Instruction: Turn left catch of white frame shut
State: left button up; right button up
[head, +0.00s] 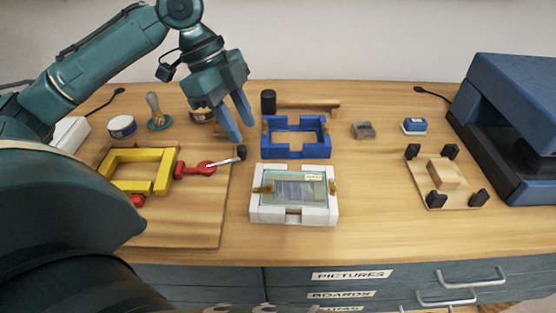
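The white frame (293,214) lies flat on the table at the centre, with a glass-like pane and a grey striped sheet (295,191) inside it. The left catch (263,187) is a small brown piece on the frame's left side. It appears to lie crosswise, reaching towards the pane. The right catch (332,187) is a similar brown piece on the right side and looks more in line with the frame edge. My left gripper (240,126) is open and empty, its fingers pointing down, above and to the left of the white frame. My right gripper is not in view.
A blue frame (296,151) lies just behind the white one. A yellow frame (140,188) and a red-handled tool (200,168) lie on a board at left. A wooden fixture with black corners (456,190) and a blue machine (510,125) are at right. The front table strip is clear.

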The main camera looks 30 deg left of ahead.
aim_at(269, 185)
pick_arm(q)
jog(key=x, duration=0.6)
jog(key=b+x, duration=0.1)
jog(key=x, duration=0.6)
jog(key=shift+s, duration=0.25)
grip_shut()
jog(key=shift+r, duration=0.1)
